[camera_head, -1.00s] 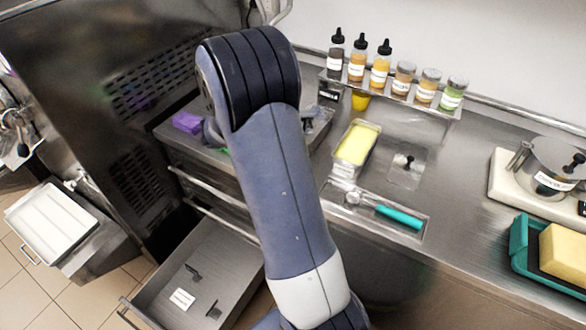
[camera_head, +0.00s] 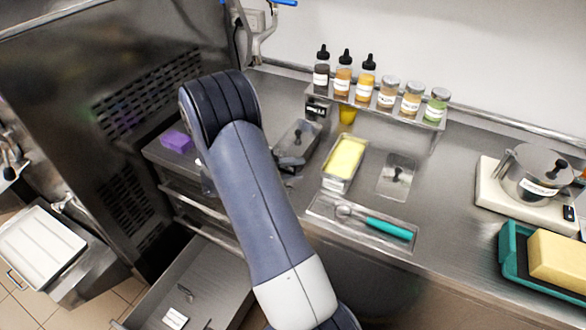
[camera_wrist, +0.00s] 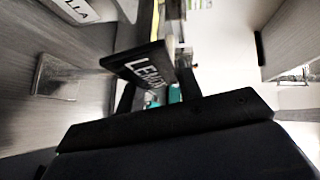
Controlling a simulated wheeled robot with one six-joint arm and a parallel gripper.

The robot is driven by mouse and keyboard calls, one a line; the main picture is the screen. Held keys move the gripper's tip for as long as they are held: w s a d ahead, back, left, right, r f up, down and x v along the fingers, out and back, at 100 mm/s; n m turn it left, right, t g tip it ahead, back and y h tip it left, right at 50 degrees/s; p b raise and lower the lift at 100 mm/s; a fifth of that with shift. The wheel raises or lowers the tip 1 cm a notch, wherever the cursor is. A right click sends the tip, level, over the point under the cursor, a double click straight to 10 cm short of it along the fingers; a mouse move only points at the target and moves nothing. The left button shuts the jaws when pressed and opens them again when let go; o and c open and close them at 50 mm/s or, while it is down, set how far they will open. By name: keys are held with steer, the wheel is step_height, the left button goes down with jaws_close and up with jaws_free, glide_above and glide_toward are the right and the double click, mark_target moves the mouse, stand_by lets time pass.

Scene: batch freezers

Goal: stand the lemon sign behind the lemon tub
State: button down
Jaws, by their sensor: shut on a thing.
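The lemon sign (camera_wrist: 140,66) is a small black plate with white lettering, partly readable as "LEMON". In the wrist view my gripper (camera_wrist: 158,88) is shut on it and holds it tilted. The tub of pale yellow contents (camera_head: 345,160), which looks like the lemon tub, sits on the steel counter, right of my arm. In the head view my arm hides most of the gripper; a dark part of it shows left of the tub. The held sign cannot be made out there.
A small black sign (camera_head: 317,108) and a yellow cup (camera_head: 347,115) stand behind the tubs, below a rack of bottles (camera_head: 387,95). A lidded tub (camera_head: 299,139) is left of the yellow one. A lid (camera_head: 397,176) lies right, and a tray with a teal-handled scoop (camera_head: 388,229) in front.

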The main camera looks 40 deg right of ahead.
steer(key=c, duration=1)
jaws_free()
steer(key=shift+o, duration=0.2)
steer(key=b+v, duration=0.2)
steer(key=v, duration=1)
steer(key=shift+d+r, duration=0.1)
steer(key=shift+r, duration=0.05)
